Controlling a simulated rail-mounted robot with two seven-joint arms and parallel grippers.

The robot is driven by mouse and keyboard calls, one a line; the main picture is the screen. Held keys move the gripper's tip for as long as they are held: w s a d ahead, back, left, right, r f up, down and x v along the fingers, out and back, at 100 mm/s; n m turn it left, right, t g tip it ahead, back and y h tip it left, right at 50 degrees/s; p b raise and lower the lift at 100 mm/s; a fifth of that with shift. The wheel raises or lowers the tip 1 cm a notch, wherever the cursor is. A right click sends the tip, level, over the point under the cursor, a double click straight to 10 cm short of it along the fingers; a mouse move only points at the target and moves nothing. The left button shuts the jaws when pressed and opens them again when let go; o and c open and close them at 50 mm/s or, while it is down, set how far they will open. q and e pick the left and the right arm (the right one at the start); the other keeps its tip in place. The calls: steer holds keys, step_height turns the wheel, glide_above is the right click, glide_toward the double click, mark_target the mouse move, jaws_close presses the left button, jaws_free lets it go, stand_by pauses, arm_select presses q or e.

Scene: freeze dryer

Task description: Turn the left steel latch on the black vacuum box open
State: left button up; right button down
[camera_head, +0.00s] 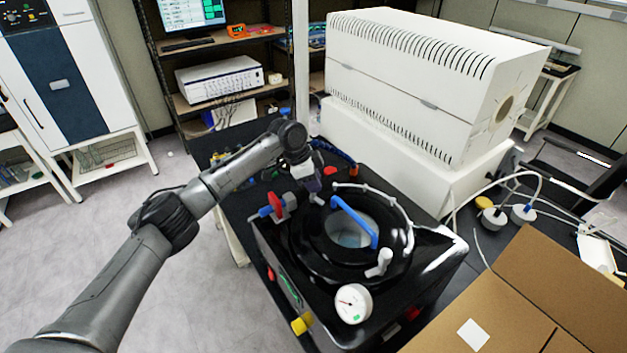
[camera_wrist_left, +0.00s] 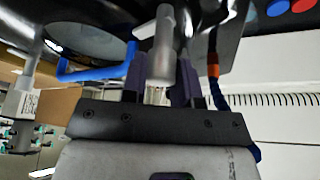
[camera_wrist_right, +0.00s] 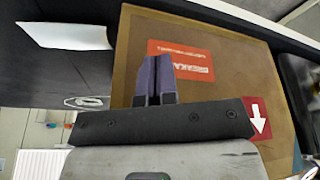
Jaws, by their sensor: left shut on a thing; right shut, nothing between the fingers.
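The black vacuum box (camera_head: 425,272) stands on the dark bench, with a round lid that has a clear window and a blue handle (camera_head: 352,222). In the left wrist view, the left steel latch (camera_wrist_left: 164,42) is a grey rod standing between the two purple fingers of my left gripper (camera_wrist_left: 160,82), which is shut on it. In the head view, my left gripper (camera_head: 312,186) is at the far left side of the lid and mostly hides that latch. A second latch (camera_head: 379,263) is at the near side of the lid. My right gripper (camera_wrist_right: 155,72) is shut and empty.
A pressure gauge (camera_head: 353,303) and a yellow knob (camera_head: 301,323) are on the box's near side. A red and blue valve (camera_head: 273,207) is close to my left gripper. A large white furnace (camera_head: 430,80) stands behind. A cardboard box (camera_head: 545,290) lies at the right.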

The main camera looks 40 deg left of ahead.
arm_select(q)
steer(key=shift+r+p, duration=0.2)
steer(key=shift+p, duration=0.2)
steer(key=n+y+p, duration=0.1)
steer(key=n+p, duration=0.3)
steer(key=p, duration=0.2)
steer(key=n+t+y+p, duration=0.1)
steer(key=n+y+p, duration=0.1)
steer(key=n+p, duration=0.2)
steer(key=n+y+p, duration=0.1)
steer(key=n+p, duration=0.3)
steer(key=p, duration=0.5)
steer(key=shift+r, duration=0.1)
steer(key=n+y+p, duration=0.1)
steer(key=n+p, duration=0.1)
steer(key=n, duration=0.1)
steer(key=shift+f+n+y+p, duration=0.2)
steer(key=shift+n+y+p, duration=0.5)
steer(key=shift+n, duration=0.6)
steer(key=shift+a+g, duration=0.1)
steer(key=shift+g, duration=0.2)
steer(key=o, duration=0.9)
steer(key=shift+f, duration=0.1)
